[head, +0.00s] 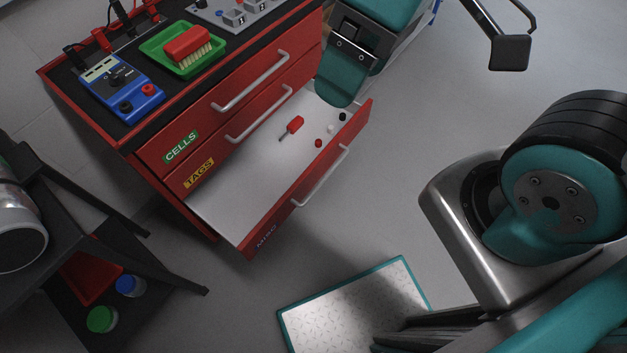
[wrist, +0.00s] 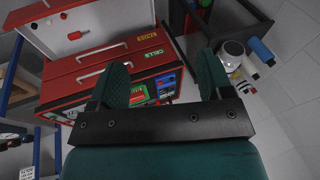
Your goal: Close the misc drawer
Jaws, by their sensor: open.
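The misc drawer (head: 258,233) is the lowest drawer of the red cabinet and stands pulled far out. Its white floor, red front and pale bar handle (head: 320,177) show in the head view. Inside lie a red-handled screwdriver (head: 292,128) and several small red, white and black pieces. The open drawer also shows at the upper left of the wrist view (wrist: 110,17). My gripper (head: 342,88) overlaps the drawer's far right end in the head view; I cannot tell whether it touches. In the wrist view my gripper (wrist: 160,62) has its teal fingers wide apart with nothing between them.
The CELLS (head: 181,147) and TAGS (head: 199,173) drawers above are shut. A blue meter (head: 122,90) and a green tray (head: 182,50) with a brush sit on top. A dark shelf stands at left.

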